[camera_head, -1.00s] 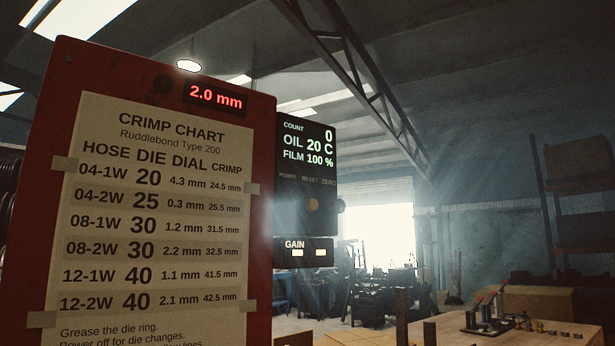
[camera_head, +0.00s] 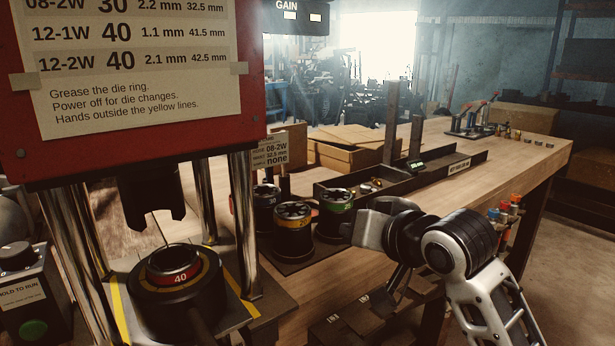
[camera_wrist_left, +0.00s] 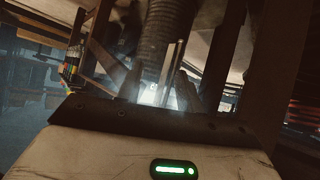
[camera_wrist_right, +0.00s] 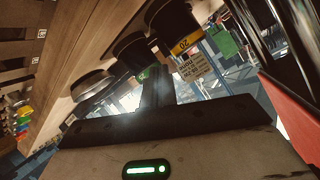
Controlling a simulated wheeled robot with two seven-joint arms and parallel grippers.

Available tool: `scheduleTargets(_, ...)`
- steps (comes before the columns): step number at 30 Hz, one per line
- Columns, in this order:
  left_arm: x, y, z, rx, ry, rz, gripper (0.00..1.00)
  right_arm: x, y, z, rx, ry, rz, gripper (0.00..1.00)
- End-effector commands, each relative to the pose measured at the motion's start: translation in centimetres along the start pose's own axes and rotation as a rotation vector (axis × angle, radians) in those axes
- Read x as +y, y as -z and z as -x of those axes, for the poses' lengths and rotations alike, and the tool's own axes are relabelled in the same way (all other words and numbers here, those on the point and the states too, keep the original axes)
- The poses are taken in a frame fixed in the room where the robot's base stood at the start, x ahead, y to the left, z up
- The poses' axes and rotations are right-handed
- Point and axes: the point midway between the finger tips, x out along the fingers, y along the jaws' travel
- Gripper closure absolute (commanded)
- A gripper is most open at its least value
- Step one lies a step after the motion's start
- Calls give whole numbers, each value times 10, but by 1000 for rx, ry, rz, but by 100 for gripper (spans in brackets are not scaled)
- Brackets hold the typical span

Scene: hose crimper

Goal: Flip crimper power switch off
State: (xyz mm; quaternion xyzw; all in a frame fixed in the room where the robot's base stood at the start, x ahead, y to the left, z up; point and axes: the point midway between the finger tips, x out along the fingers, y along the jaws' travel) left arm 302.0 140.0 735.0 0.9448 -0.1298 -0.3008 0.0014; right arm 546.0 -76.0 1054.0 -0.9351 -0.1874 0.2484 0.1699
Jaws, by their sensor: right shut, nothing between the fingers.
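The crimper (camera_head: 130,110) is the large red machine at the left of the head view, with its chart and chrome columns. Its power switch is not in the head view; only the lower edge of the control panel, marked GAIN (camera_head: 300,14), shows at the top. My right gripper (camera_wrist_right: 158,88) is shut and empty. In the head view its pale body is right of the die pots, over the bench. My left gripper (camera_wrist_left: 155,90) shows only in its own wrist view, fingers apart, with a dark ribbed cylinder beyond them.
A die ring marked 40 (camera_head: 173,264) sits in the crimper's base. Several die pots, one with a green band (camera_head: 335,214), stand between the crimper and my right gripper. A hold-to-run box (camera_head: 30,300) is at lower left. The wooden bench (camera_head: 500,165) has bare surface at right.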

Motion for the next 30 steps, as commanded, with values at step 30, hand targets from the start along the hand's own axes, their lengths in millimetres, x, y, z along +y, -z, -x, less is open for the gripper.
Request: scheduleTargets(30, 0, 1, 0, 4, -1, 4, 64, -230, 288, 266, 346, 135, -102, 100)
